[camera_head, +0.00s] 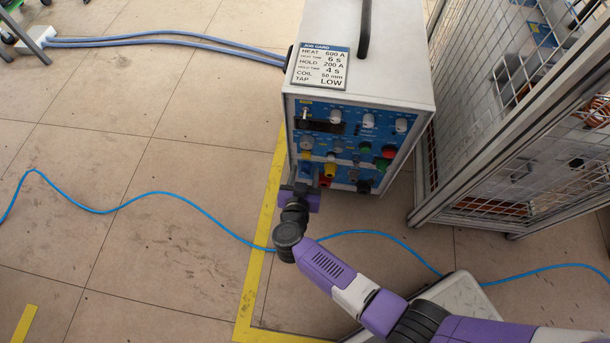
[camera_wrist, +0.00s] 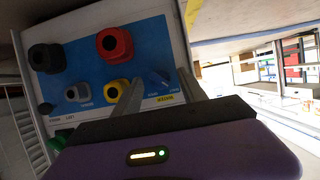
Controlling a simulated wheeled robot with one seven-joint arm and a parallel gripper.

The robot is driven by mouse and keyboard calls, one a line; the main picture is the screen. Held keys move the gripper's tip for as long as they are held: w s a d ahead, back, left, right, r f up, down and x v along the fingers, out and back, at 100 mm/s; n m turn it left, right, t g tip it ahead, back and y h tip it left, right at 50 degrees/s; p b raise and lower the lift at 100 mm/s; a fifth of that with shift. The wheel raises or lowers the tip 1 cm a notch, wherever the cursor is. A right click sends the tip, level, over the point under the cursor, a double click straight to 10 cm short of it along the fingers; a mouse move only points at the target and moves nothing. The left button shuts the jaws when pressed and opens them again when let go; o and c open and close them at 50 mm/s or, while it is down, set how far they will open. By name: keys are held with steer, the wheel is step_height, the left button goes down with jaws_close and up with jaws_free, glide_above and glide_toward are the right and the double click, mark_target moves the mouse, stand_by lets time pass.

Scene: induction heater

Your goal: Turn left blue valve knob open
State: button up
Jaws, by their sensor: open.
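The heater's control panel (camera_head: 345,150) faces me; it appears turned upside down in the wrist view (camera_wrist: 75,75). A blue knob (camera_wrist: 158,78) sits at the panel's edge, beside a yellow label. In the wrist view the two fingers of my gripper (camera_wrist: 157,82) are apart, one on each side of the blue knob. I cannot tell whether either finger touches it.
Close by are a yellow knob (camera_wrist: 117,90), a red knob (camera_wrist: 114,43), a grey knob (camera_wrist: 77,93) and a black knob (camera_wrist: 46,57). A mesh cage (camera_head: 515,120) stands to the right. A blue cable (camera_head: 190,203) crosses the floor. Floor to the left is mostly clear.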

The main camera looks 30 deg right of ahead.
steer(key=shift+w+d, duration=0.2)
steer(key=shift+w, duration=0.05)
steer(key=shift+c, duration=0.4)
jaws_close()
